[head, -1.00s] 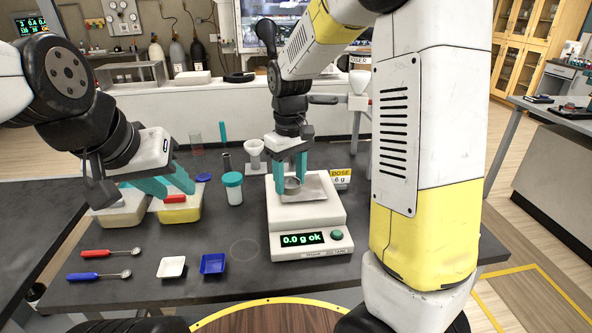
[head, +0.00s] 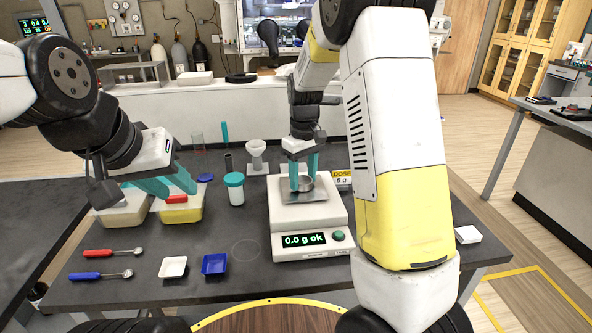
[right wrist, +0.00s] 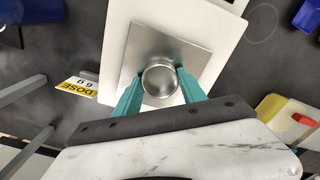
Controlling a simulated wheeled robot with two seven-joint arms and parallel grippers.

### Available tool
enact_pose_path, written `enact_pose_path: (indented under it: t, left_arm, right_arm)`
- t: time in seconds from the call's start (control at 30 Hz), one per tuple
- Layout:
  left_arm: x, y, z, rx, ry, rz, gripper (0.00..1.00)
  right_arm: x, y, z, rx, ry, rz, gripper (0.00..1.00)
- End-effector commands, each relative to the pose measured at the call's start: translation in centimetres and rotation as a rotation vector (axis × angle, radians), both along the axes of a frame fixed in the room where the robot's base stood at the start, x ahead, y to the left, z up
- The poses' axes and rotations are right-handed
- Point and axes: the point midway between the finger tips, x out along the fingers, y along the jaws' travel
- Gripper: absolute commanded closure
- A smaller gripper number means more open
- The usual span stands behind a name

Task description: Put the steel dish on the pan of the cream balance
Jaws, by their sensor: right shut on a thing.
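The steel dish (head: 306,184) is a small round metal cup between the teal fingers of my right gripper (head: 303,182), which is shut on it. The display reads 0.0 g ok. In the right wrist view the dish (right wrist: 161,78) is between the fingertips, with the pan (right wrist: 150,40) around it.
A yellow-filled tub (head: 180,212) is below my left gripper. A teal-lidded jar (head: 236,190) and a white funnel stand (head: 257,160) are left of the balance. Spoons, a white tray (head: 173,267) and a blue tray (head: 215,264) lie in front. A DOSE card (head: 343,177) is behind right.

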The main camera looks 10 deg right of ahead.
Motion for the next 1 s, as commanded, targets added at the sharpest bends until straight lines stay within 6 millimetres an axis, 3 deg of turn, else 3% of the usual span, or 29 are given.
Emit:
enact_pose_path:
  t: [0.13, 0.17, 0.27, 0.67, 0.77, 1.0]
  left_arm:
    - [0.0, 0.0, 0.0, 0.000, 0.000, 0.000, 0.64]
    - [0.0, 0.0, 0.0, 0.000, 0.000, 0.000, 0.64]
    - [0.0, 0.0, 0.0, 0.000, 0.000, 0.000, 0.64]
    - [0.0, 0.0, 0.0, 0.000, 0.000, 0.000, 0.64]
    - [0.0, 0.0, 0.0, 0.000, 0.000, 0.000, 0.64]
    - [0.0, 0.0, 0.0, 0.000, 0.000, 0.000, 0.64]
  right_arm:
    - [0.0, 0.0, -0.3, 0.000, 0.000, 0.000, 0.91]
    - [0.0, 0.0, -0.3, 0.000, 0.000, 0.000, 0.48]
    - [0.0, 0.0, -0.3, 0.000, 0.000, 0.000, 0.30]
    - [0.0, 0.0, 0.4, 0.001, -0.001, 0.000, 0.30]
    - [0.1, 0.1, 1.7, 0.002, -0.003, 0.000, 0.30]
    - [0.1, 0.0, 6.9, 0.001, -0.004, 0.000, 0.30]
